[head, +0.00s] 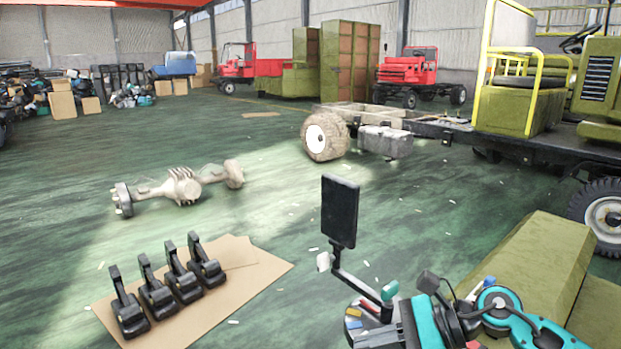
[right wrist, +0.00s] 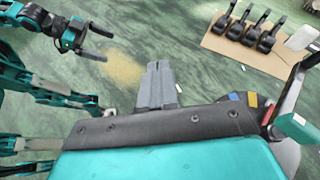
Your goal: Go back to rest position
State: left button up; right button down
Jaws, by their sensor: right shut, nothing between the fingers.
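My right gripper (right wrist: 158,85) shows in the right wrist view with its two grey fingers together and nothing between them. It hangs over bare green floor. My left gripper (right wrist: 108,42) shows at the upper left of the same view, with its two dark fingers apart and empty. In the head view, a teal arm (head: 545,334) of mine reaches in from the lower right; the fingers there cannot be made out clearly. My left arm is not seen in the head view.
Several black pedal-like parts (head: 158,295) stand on a cardboard sheet (head: 262,262). A dark screen (head: 340,211) on a bent post stands close to my arm. Olive panels (head: 540,262) lie at the right, before a truck chassis (head: 440,127).

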jog(key=s+a+r+m+t+y, duration=0.2)
jog(key=a+m+t+y, duration=0.2)
jog(key=m, duration=0.6)
jog(key=s+d+f+n+t+h, duration=0.1)
jog(key=s+d+f+n+h, duration=0.2)
jog(key=f+n, duration=0.4)
jog(key=s+d+f+n+t+h, duration=0.2)
jog(key=s+d+f+n+h, duration=0.2)
jog(key=n, duration=0.9)
jog(key=s+d+f+n+t+h, duration=0.1)
jog(key=s+d+f+n+h, duration=0.3)
jog(key=f+n, duration=0.6)
jog(key=s+f+h, duration=0.1)
jog(key=s+h, duration=0.1)
jog(key=h, duration=0.1)
jog(key=shift+s+d+t+h+p, duration=0.15)
jog(key=shift+d+t+h+p, duration=0.05)
jog(key=shift+t+h+p, duration=0.1)
